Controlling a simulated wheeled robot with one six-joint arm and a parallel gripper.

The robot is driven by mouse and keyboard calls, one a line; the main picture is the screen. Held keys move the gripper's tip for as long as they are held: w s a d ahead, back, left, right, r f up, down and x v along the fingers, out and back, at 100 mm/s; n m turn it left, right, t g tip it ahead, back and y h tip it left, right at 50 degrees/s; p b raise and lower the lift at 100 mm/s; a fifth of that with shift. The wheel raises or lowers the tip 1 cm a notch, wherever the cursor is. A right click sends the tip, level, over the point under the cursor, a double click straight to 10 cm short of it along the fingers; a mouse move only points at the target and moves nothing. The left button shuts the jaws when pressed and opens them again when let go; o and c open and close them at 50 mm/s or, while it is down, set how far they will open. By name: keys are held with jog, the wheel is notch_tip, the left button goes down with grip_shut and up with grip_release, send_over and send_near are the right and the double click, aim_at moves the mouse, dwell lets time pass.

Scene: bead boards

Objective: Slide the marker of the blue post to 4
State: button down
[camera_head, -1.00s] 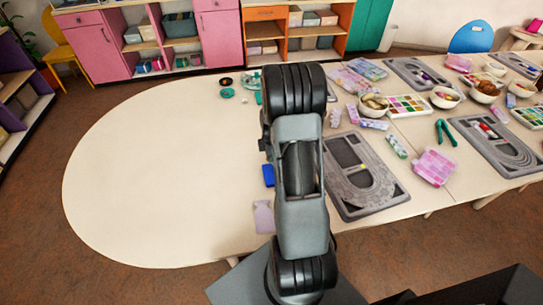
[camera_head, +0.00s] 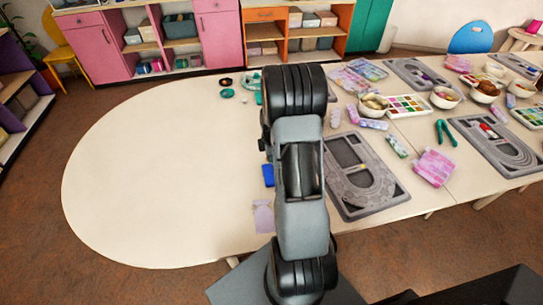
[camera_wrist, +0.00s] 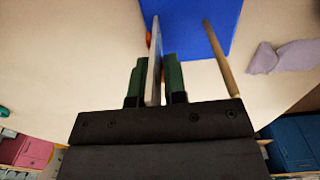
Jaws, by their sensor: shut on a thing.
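In the wrist view a blue base (camera_wrist: 198,20) lies on the pale table, with a thin wooden rod (camera_wrist: 220,57) beside the gripped piece. My gripper (camera_wrist: 154,78) has its two green fingers close on either side of a thin pale upright strip (camera_wrist: 155,50), seen nearly edge-on. A small orange-red piece (camera_wrist: 149,41) shows at the strip's left edge, just beyond the fingertips. I cannot tell whether it is the marker, and no numbers can be read. In the head view only a bit of blue (camera_head: 268,174) shows; my arm hides the rest and the gripper.
A lilac piece (camera_head: 263,216) lies near the blue base. A grey bead board (camera_head: 377,199) lies right of my arm. Bowls, paint trays and a pink box (camera_head: 434,167) fill the right side. The table's left half (camera_head: 150,170) is clear.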

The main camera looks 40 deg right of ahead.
jog(key=shift+s+a+f, duration=0.15)
jog(key=shift+s+f, duration=0.15)
jog(key=shift+f, duration=0.4)
jog(key=c, duration=1.1)
grip_release()
jog(key=shift+r, duration=0.1)
notch_tip(320, 180, up, 15)
jog(key=shift+w, duration=0.2)
